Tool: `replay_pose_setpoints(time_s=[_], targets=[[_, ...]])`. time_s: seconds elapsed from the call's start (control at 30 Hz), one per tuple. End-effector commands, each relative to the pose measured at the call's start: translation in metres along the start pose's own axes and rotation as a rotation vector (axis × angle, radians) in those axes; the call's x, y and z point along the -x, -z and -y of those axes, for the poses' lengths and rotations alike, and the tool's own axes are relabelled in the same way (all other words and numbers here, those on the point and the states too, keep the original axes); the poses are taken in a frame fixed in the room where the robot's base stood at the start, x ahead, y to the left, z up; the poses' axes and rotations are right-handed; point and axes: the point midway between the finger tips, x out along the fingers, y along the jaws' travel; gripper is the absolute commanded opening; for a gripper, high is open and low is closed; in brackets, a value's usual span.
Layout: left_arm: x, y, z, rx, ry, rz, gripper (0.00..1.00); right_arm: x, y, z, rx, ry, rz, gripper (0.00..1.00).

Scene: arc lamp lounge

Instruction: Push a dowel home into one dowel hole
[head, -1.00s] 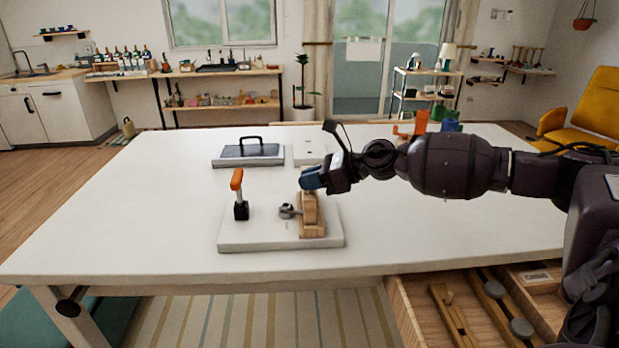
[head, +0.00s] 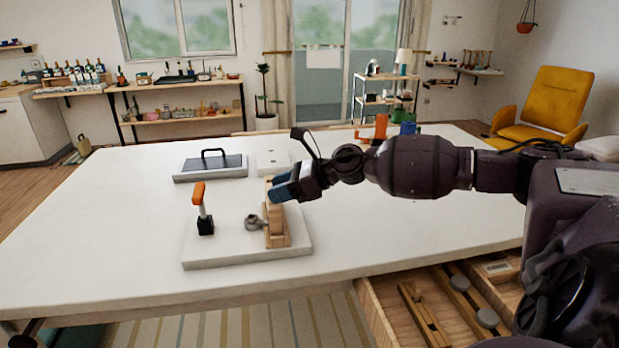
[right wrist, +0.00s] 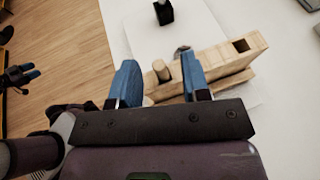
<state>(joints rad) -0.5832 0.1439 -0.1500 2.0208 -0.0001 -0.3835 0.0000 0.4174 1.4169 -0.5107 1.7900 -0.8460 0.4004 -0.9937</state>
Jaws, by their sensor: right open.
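A wooden block (head: 276,228) stands on a white board (head: 200,262) on the table. In the right wrist view the block (right wrist: 215,62) has a square hole (right wrist: 241,45) near its far end. A short round dowel (right wrist: 161,70) stands upright out of its top, nearer the other end. My right gripper (head: 279,187) is just above the block; its blue fingers (right wrist: 160,78) are open, with the dowel showing between them. Contact with the dowel cannot be told. My left gripper (right wrist: 20,77) seems to show small at the left edge of the right wrist view, its opening unclear.
A dark-handled tray-like item (head: 211,167) and a white plate (head: 272,161) lie behind. An open drawer (head: 385,310) holds wooden parts. The table's left side is clear.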

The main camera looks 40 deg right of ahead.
Motion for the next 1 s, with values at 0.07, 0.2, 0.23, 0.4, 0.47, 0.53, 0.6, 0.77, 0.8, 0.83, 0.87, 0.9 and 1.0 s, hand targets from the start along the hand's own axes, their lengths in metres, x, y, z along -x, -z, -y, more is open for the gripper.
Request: replay_pose_setpoints(time_s=[0.07, 0.2, 0.23, 0.4, 0.47, 0.53, 0.6, 0.77, 0.8, 0.83, 0.87, 0.9, 1.0], targets=[[0.001, 0.002, 0.000, 0.000, 0.000, -0.003, 0.55, 0.011, 0.000, 0.000, -0.001, 0.001, -0.002, 0.43], [0.002, 0.005, 0.001, 0.000, 0.001, -0.006, 0.55, 0.027, 0.000, 0.000, -0.002, 0.000, -0.001, 0.43], [0.002, 0.005, 0.001, 0.000, 0.001, -0.006, 0.55, 0.031, 0.000, 0.000, 0.000, 0.001, -0.001, 0.43], [0.004, 0.005, 0.001, 0.001, 0.002, -0.004, 0.55, 0.049, 0.000, -0.001, -0.001, 0.000, -0.001, 0.43], [0.005, 0.005, 0.002, 0.001, 0.003, -0.003, 0.55, 0.056, -0.001, 0.000, -0.002, 0.000, -0.001, 0.43], [0.007, 0.005, 0.002, 0.002, 0.004, -0.003, 0.55, 0.064, -0.001, 0.000, -0.001, 0.000, -0.001, 0.43], [0.009, 0.005, 0.002, 0.002, 0.004, -0.002, 0.55, 0.070, -0.001, -0.001, 0.000, 0.000, -0.001, 0.43], [0.011, 0.003, 0.003, 0.003, 0.006, 0.004, 0.55, 0.083, -0.001, 0.000, 0.000, 0.000, 0.000, 0.43], [0.012, 0.001, 0.003, 0.004, 0.006, 0.007, 0.55, 0.085, -0.001, 0.000, 0.001, 0.000, 0.000, 0.43], [0.012, 0.000, 0.003, 0.004, 0.007, 0.009, 0.55, 0.086, -0.001, 0.000, 0.001, 0.000, 0.000, 0.43], [0.012, -0.001, 0.003, 0.004, 0.007, 0.011, 0.55, 0.087, -0.001, 0.000, 0.001, -0.001, 0.000, 0.43], [0.013, -0.002, 0.003, 0.004, 0.007, 0.014, 0.55, 0.088, -0.001, -0.001, 0.000, -0.001, -0.001, 0.43], [0.012, -0.003, 0.003, 0.004, 0.007, 0.016, 0.55, 0.090, -0.001, -0.001, 0.000, -0.001, 0.000, 0.43]])
